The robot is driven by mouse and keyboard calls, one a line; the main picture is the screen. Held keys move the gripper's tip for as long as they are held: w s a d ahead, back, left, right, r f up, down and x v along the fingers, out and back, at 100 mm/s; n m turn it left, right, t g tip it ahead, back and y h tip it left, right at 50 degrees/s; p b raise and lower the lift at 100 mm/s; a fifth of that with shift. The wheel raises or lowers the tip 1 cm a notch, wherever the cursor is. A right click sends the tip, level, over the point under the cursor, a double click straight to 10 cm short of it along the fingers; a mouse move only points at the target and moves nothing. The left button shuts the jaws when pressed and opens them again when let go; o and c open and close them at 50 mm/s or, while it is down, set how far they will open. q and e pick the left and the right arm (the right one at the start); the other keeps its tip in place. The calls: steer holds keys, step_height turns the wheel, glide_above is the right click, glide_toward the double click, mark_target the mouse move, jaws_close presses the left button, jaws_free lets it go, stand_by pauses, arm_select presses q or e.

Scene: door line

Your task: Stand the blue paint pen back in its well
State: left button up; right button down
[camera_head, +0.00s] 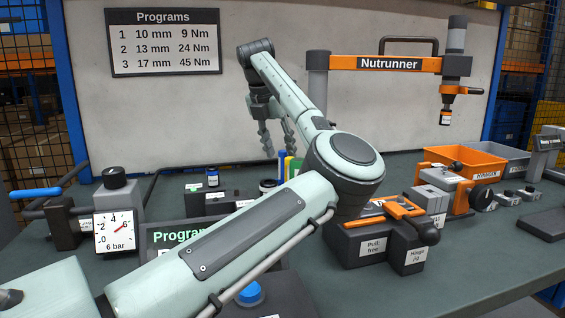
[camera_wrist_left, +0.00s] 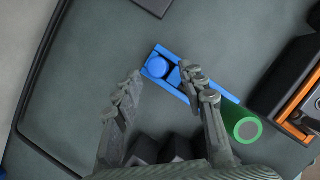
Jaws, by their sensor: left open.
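My left gripper (camera_head: 281,151) hangs down behind the bench items, its fingers spread and empty. In the left wrist view the open fingers (camera_wrist_left: 161,78) lie to either side of a blue round-topped piece (camera_wrist_left: 157,66), which looks like the blue paint pen seen end-on, farther off than the fingertips. It sits at one end of a long blue frame (camera_wrist_left: 230,101); I cannot tell whether it is seated in a well. A green cylinder (camera_wrist_left: 243,125) with a grey end is beside the frame. In the head view, narrow blue (camera_head: 287,166) and green upright strips show below the gripper. My right gripper is not in view.
A pressure gauge (camera_head: 115,236) and the program display (camera_head: 178,236) stand at left. A black-and-orange fixture (camera_head: 375,247) is right of my arm. The Nutrunner (camera_head: 390,64) hangs at back right. An orange bin (camera_head: 463,159) stands at right. Bare bench (camera_wrist_left: 90,60) lies left of the blue frame.

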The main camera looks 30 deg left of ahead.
arm_select(q)
steer(key=v, duration=0.7)
steer(key=shift+r, duration=0.25)
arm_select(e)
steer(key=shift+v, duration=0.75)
arm_select(q)
steer(key=shift+s, duration=0.1)
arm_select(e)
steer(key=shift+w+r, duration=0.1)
